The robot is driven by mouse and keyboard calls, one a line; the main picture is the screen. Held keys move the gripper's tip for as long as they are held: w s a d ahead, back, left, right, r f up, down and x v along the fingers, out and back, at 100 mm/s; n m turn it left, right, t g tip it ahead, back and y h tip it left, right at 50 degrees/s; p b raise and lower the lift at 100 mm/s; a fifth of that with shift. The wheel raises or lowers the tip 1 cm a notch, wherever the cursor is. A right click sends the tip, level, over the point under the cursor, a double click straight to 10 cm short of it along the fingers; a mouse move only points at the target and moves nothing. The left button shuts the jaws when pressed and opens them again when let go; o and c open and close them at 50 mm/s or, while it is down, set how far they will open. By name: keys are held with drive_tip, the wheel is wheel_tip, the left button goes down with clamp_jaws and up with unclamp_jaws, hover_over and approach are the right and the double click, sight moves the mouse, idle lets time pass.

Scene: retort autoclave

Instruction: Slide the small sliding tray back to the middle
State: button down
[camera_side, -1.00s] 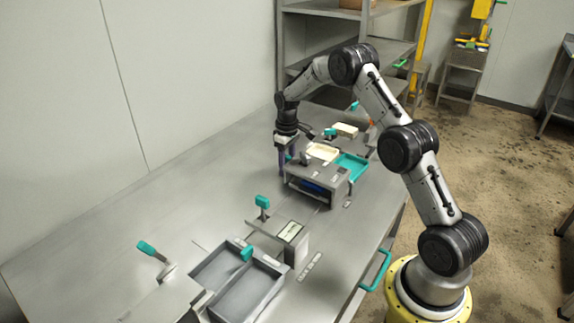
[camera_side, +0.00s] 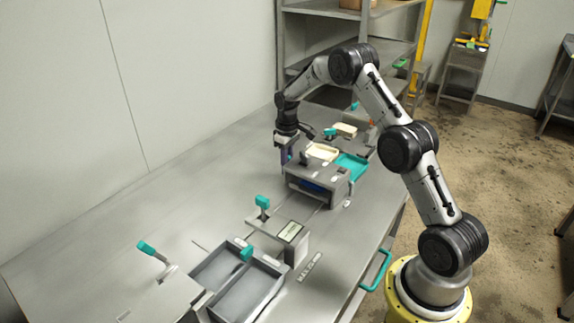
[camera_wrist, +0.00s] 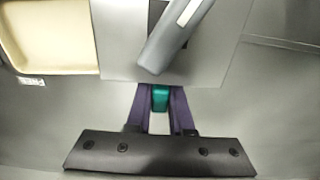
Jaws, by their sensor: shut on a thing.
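My gripper (camera_side: 285,162) is at the left side of a grey housing (camera_side: 318,188) on the bench. In the wrist view its two purple fingers (camera_wrist: 160,98) are shut on a small teal handle (camera_wrist: 160,97). The handle sits at the edge of a flat grey part (camera_wrist: 116,50) beneath a slanted grey bar (camera_wrist: 177,35). A shallow cream tray (camera_side: 322,152) lies behind the housing, and it also shows in the wrist view (camera_wrist: 48,40). A teal tray (camera_side: 352,166) is to its right. I cannot tell which tray the gripped handle belongs to.
A grey fixture with a teal knob (camera_side: 262,201) and a small display (camera_side: 290,232) stands nearer the camera. Grey open bins (camera_side: 247,297) and a teal lever (camera_side: 147,247) are at the front left. The bench's left side (camera_side: 150,210) is clear.

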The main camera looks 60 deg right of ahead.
drive_tip(key=shift+a+r, duration=0.1)
idle(0.7)
drive_tip(key=a, duration=1.2)
drive_tip(key=shift+a, duration=0.2)
drive_tip(key=c, duration=0.8)
unclamp_jaws()
wheel_tip(320, 180, up, 14)
